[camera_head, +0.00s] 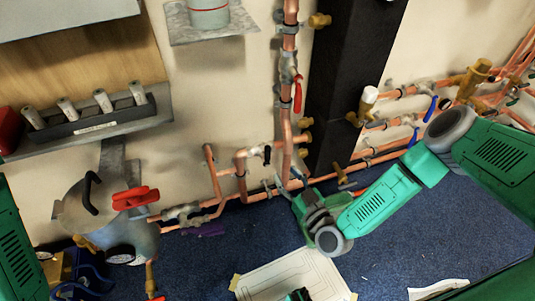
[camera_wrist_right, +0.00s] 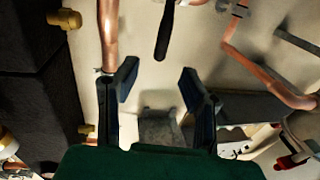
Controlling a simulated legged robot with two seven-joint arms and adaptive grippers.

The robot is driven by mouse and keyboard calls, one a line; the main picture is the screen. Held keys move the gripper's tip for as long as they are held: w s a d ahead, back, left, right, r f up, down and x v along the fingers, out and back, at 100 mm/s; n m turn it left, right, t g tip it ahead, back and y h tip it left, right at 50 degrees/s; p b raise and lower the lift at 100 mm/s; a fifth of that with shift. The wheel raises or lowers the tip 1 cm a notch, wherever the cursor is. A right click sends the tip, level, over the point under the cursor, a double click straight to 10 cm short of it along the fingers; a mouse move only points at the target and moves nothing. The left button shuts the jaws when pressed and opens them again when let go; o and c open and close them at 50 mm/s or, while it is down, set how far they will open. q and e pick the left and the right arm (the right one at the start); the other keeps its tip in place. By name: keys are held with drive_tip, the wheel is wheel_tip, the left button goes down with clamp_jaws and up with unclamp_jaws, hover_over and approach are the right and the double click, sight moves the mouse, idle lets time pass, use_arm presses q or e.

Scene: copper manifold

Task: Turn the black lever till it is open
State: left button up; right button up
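The black lever (camera_head: 267,154) sits on a short horizontal copper pipe low on the wall, left of the tall vertical pipe. In the right wrist view the black lever (camera_wrist_right: 164,31) shows near the top, beyond the fingertips and between their lines. My right gripper (camera_head: 288,178) is below and slightly right of the lever in the head view. Its two dark fingers (camera_wrist_right: 158,82) are spread wide with nothing between them, apart from the lever.
A red lever (camera_head: 297,92) is on the tall copper pipe (camera_head: 285,128), beside a black column (camera_head: 345,80). Blue levers (camera_head: 430,108) and brass valves are on the right. A grey vessel (camera_head: 110,215) stands at left. White paper (camera_head: 290,277) lies on the blue floor.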

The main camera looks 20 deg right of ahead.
sight(269, 155)
drive_tip(key=b+x, duration=0.2)
drive_tip(key=x, duration=0.7)
drive_tip(key=shift+w+a+f+b, duration=0.15)
drive_tip(key=shift+a+b, duration=0.1)
drive_tip(key=shift+b, duration=0.05)
drive_tip(key=shift+w, duration=0.45)
drive_tip(key=shift+a, duration=0.1)
clamp_jaws()
